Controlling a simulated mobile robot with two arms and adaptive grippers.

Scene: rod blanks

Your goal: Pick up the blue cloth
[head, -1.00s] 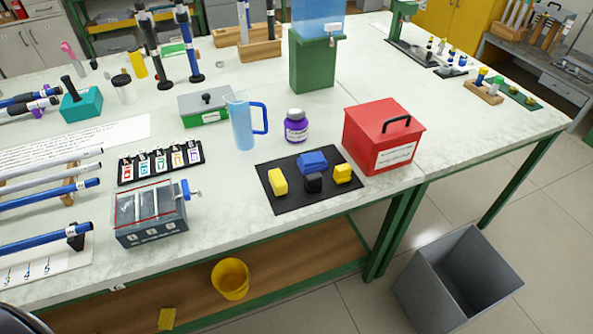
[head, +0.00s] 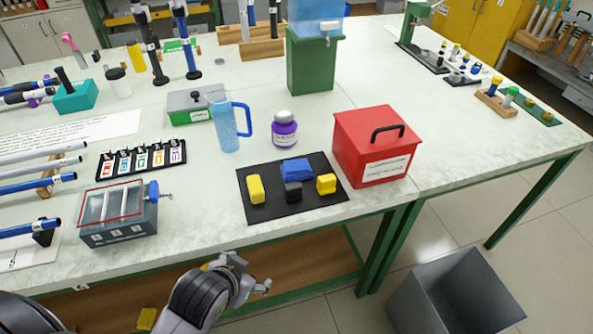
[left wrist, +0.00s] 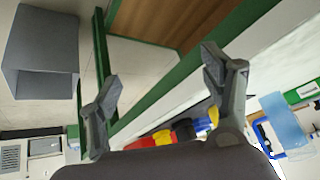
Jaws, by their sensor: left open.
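The blue cloth (head: 295,169) lies folded in a lump on a black mat (head: 285,210) near the table's front edge. A black cloth (head: 293,192) sits just in front of it, with a yellow cloth (head: 255,189) to its left and another yellow cloth (head: 326,184) to its right. My left gripper (head: 248,273) is open and empty, in front of the table's front edge and nearer to me than the mat. Its two spread fingers also show in the left wrist view (left wrist: 160,75), with nothing between them. My right gripper is not in view.
A red box (head: 372,148) stands right of the mat. A grey vise-like box (head: 120,215) is at left. A grey bin (head: 455,300) stands on the floor at right.

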